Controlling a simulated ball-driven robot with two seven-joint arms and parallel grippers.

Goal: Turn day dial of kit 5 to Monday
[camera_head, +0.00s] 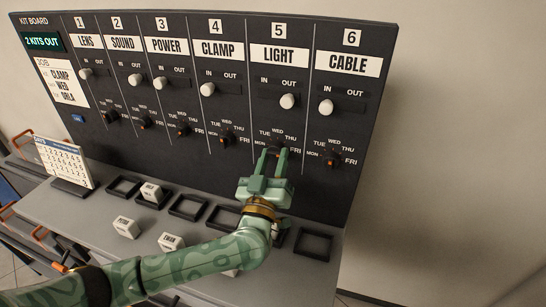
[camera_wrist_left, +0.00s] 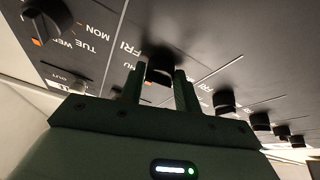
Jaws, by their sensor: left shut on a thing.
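The kit board (camera_head: 240,60) is a dark upright panel with columns 1 to 6. Kit 5, labelled LIGHT (camera_head: 279,56), has a day dial at its lower part. My left gripper (camera_head: 275,156) is shut on this dial, a dark round knob (camera_wrist_left: 160,66) between the two fingers in the wrist view. In the head view the fingers cover most of the dial and its MON label, while TUE, WED, THU and FRI show around it. I cannot tell which day its pointer marks. My right gripper is in neither view.
The kit 6 dial (camera_head: 331,158) and kit 4 dial (camera_head: 227,139) sit on either side. The white kit 5 slider (camera_head: 289,101) is above, on the OUT side. Below, a grey shelf (camera_head: 95,218) holds square frames, white blocks (camera_head: 126,227) and a calendar (camera_head: 65,162).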

